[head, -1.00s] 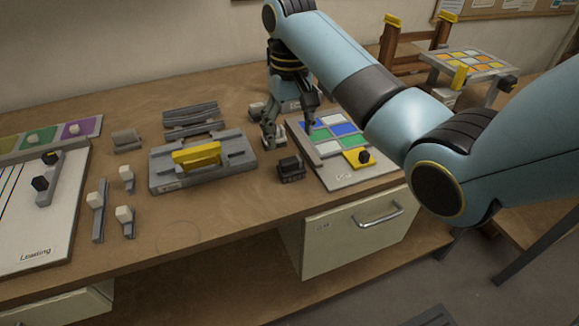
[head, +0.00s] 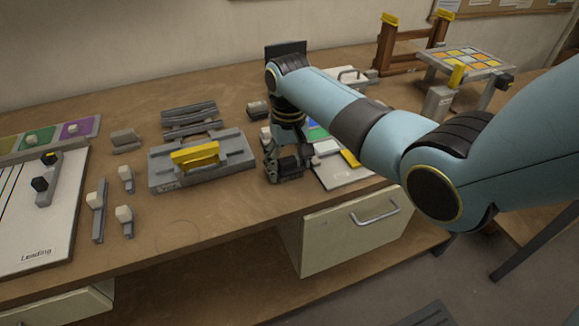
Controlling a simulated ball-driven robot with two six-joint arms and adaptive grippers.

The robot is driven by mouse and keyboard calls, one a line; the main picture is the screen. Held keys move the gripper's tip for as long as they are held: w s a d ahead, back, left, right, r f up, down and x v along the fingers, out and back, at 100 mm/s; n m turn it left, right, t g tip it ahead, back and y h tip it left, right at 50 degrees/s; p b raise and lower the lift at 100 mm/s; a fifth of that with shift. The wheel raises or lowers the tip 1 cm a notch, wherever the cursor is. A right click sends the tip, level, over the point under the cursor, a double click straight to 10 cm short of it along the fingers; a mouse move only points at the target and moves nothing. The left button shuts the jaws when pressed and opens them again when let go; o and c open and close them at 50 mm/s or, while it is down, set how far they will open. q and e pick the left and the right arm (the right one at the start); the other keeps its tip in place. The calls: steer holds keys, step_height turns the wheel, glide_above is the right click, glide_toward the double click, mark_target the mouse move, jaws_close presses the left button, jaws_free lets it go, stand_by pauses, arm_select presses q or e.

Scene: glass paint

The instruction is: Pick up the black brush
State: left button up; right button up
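A small black block-like piece, which looks like the black brush (head: 290,172), is on the wooden table near its front edge, left of the coloured glass panel. My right gripper (head: 287,168) is down at it, pointing downward, with its fingers around or right beside it. The gripper and arm hide much of the piece, so I cannot tell whether the fingers touch it or are closed. My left gripper is out of view.
A grey tray with a yellow handle (head: 196,155) stands close left of the gripper. The glass panel (head: 342,177) lies to the right, partly under my arm. Small white-topped grey tools (head: 97,205) stand further left. Bare table lies in front of the tray.

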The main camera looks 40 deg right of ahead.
mark_target(289, 157)
steer(key=c, duration=0.9)
steer(key=shift+r, duration=0.6)
step_height(289, 157, up, 3)
steer(key=shift+w+r, duration=0.1)
steer(key=s+d+r, duration=0.1)
steer(key=s+r, duration=0.1)
steer(key=s, duration=0.2)
steer(key=s+r, duration=0.2)
steer(key=s, duration=0.1)
steer(key=s+d+r, duration=0.1)
steer(key=s+r, duration=0.1)
steer(key=s, duration=0.2)
steer(key=shift+s+d+r, duration=0.3)
steer(key=shift+r, duration=0.05)
